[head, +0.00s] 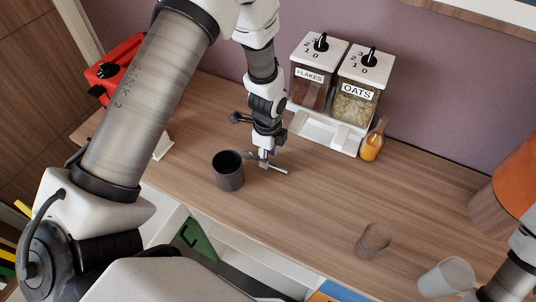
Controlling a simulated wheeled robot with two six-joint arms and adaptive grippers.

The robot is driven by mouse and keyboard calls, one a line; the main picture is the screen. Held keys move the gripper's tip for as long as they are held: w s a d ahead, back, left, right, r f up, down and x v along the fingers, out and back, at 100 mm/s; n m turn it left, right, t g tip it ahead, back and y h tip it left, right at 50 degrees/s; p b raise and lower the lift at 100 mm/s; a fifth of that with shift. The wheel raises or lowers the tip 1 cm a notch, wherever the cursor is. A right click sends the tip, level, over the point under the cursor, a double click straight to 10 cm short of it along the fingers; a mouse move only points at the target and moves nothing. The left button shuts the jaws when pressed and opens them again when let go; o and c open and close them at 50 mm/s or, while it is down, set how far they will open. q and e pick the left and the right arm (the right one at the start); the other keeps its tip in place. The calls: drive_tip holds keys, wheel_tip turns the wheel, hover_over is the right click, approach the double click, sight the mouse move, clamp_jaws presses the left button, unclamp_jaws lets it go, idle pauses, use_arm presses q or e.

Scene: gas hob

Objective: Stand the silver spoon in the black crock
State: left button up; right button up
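The black crock (228,176) stands upright on the wooden counter near its front edge, its mouth open to view. My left gripper (264,160) is just to the right of the crock, low over the counter. It appears shut on the silver spoon (280,170), a thin piece lying across the fingertips and sticking out to the right and slightly to the left towards the crock. The spoon is roughly level and outside the crock. Its bowl is too small to make out clearly. Part of my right arm shows at the lower right, but its gripper does not.
A white dispenser stand (326,132) with flakes and oats bins is behind the gripper, beside a small orange bottle (373,142). The middle counter is clear.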

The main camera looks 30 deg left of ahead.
use_arm(q)
wheel_tip(320, 180, up, 10)
drive_tip(key=p, duration=0.7)
drive_tip(key=shift+p, duration=0.3)
drive_tip(key=shift+s, duration=0.15)
